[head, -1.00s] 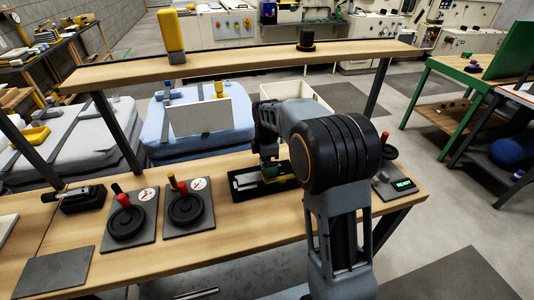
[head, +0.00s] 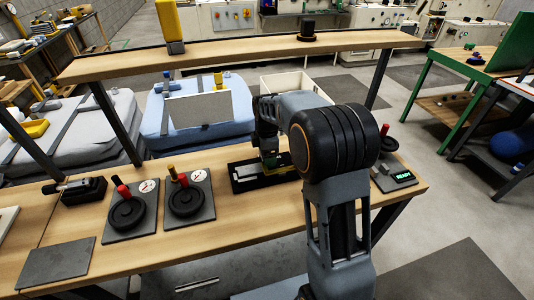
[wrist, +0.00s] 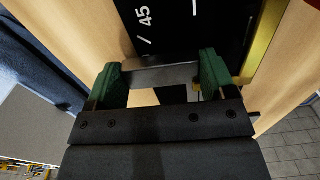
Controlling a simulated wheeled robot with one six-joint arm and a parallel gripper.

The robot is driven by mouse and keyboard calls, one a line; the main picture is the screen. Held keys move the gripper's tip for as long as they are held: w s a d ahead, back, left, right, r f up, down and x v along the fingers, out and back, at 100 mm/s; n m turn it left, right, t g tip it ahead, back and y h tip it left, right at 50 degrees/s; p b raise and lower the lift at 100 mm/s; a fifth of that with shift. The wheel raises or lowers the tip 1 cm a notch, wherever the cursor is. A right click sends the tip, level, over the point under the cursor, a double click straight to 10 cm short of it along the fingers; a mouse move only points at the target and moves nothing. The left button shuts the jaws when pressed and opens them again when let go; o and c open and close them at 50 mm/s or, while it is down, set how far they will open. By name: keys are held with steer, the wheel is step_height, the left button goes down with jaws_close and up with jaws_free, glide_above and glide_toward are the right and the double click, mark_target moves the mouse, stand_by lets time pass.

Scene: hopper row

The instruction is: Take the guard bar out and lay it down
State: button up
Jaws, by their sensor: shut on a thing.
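My gripper (wrist: 160,78) has green fingertips and is shut on a grey metal bar (wrist: 160,74), which I take for the guard bar. In the wrist view the bar spans between the two fingertips, over a black panel with white marks (wrist: 185,20). In the head view my gripper (head: 269,160) is low over a black tray-like unit (head: 240,186) on the bench, and my arm hides part of it. I cannot tell whether the bar still touches the unit.
Two handwheels (head: 127,214) (head: 187,202) stand left on the wooden bench, near a dark flat plate (head: 57,261) and a black clamp-like block (head: 83,191). A READY display (head: 404,177) is at right. A shelf (head: 230,49) runs above. Bare bench lies in front of the unit.

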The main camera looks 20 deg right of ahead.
steer(key=o, duration=0.4)
steer(key=c, duration=0.5)
steer(key=shift+r, duration=0.25)
steer(key=shift+w+r+p, duration=0.1)
steer(key=shift+r+p, duration=0.4)
steer(key=shift+p, duration=0.05)
steer(key=shift+c, duration=0.3)
steer(key=shift+r+p, duration=0.3)
steer(key=shift+p, duration=0.05)
steer(key=shift+r+p, duration=0.55)
steer(key=shift+r, duration=0.05)
steer(key=shift+r+p, duration=0.25)
steer(key=shift+p, duration=0.05)
